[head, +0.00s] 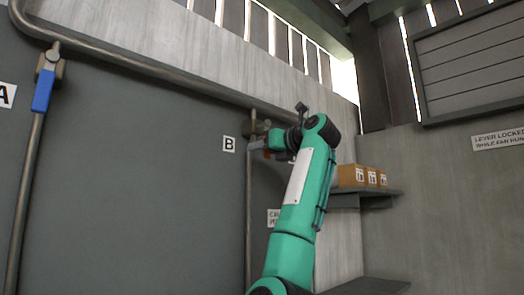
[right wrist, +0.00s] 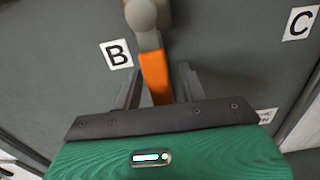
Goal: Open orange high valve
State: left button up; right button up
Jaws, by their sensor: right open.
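The orange valve handle (right wrist: 157,78) shows in the right wrist view, hanging below its grey valve body (right wrist: 143,16) beside the B label. My right gripper (right wrist: 160,78) is open, with one dark finger on each side of the orange handle. I cannot tell whether either finger touches it. In the head view my right gripper (head: 262,143) is up at the pipe next to the B label (head: 229,144), and it hides most of the orange handle there. My left gripper is not in view.
A blue-handled valve (head: 43,88) is on the pipe at the far left, near the A label. Pipes (head: 150,66) run along the grey panel. A shelf (head: 372,197) with several small boxes (head: 358,177) is right of my right arm. The C label (right wrist: 299,23) shows at the right.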

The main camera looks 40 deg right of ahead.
jog(key=s+d+b, duration=0.1)
jog(key=s+b, duration=0.4)
jog(key=s, duration=0.8)
jog(key=shift+s+b, duration=0.2)
jog(key=shift+b, duration=0.2)
